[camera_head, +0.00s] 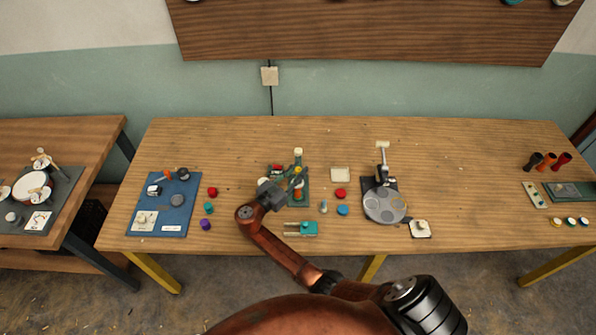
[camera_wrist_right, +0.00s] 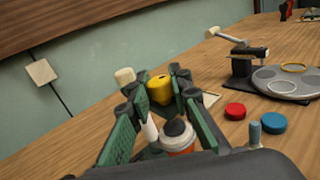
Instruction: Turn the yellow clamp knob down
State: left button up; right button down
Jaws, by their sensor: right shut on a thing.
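The yellow clamp knob (camera_wrist_right: 160,90) shows in the right wrist view between the fingertips of my right gripper (camera_wrist_right: 157,84). The green fingers stand on either side of it, shut on it. In the head view my right gripper (camera_head: 290,182) reaches over the small green clamp stand (camera_head: 304,194) from the lower left and partly hides it. A small orange and white drum with a dark top (camera_wrist_right: 178,138) sits below the knob, between the fingers. My left gripper is not in view.
A blue board (camera_head: 165,215) lies to the left, with red, teal and purple pieces beside it. A teal tool (camera_head: 303,229) lies in front of the stand. Red (camera_head: 340,193) and blue (camera_head: 342,210) discs and a grey round-plate device (camera_head: 384,205) stand to the right.

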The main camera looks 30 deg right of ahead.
dwell(0.4)
jog(key=c, duration=1.7)
grip_release()
jog(key=shift+c, duration=0.2)
jog(key=shift+a, duration=0.15)
jog(key=v, duration=1.1)
jog(key=shift+a, duration=0.35)
jog(key=shift+s+f, duration=0.1)
jog(key=shift+s, duration=0.05)
